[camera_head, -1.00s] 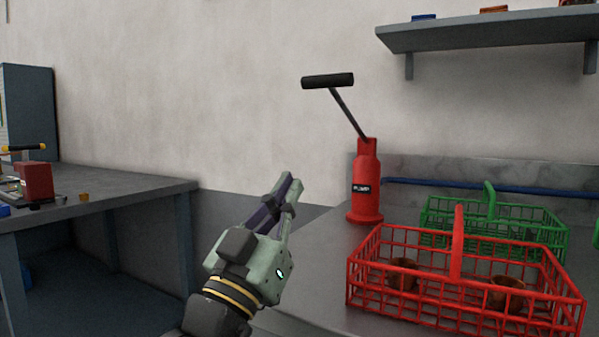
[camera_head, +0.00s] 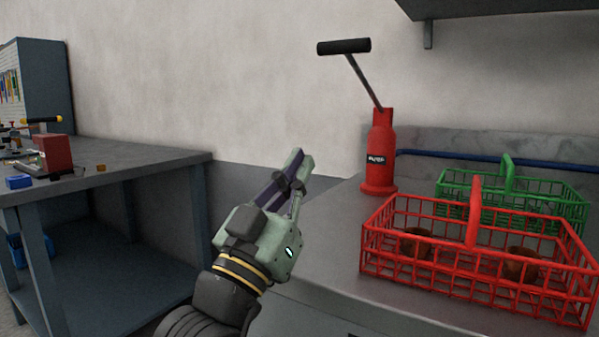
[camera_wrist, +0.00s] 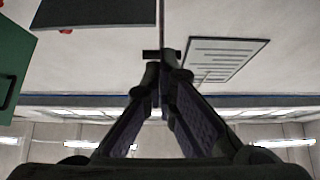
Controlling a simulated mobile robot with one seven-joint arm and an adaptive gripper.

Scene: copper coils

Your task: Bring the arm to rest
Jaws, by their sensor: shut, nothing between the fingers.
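My gripper (camera_head: 297,165) is raised in the middle of the head view, in front of the gap between the two benches. Its fingers are shut and empty, pointing up and a little to the right. In the wrist view the two fingertips (camera_wrist: 160,70) meet, with nothing between them. The wall and the ceiling lights show beyond them there.
A red basket (camera_head: 474,215) holding copper coils stands on the right bench, with a green basket (camera_head: 507,160) behind it. A red pump (camera_head: 380,160) with a black handle stands left of them. A left bench (camera_head: 125,158) carries a red device (camera_head: 57,152). A shelf (camera_head: 470,8) hangs above.

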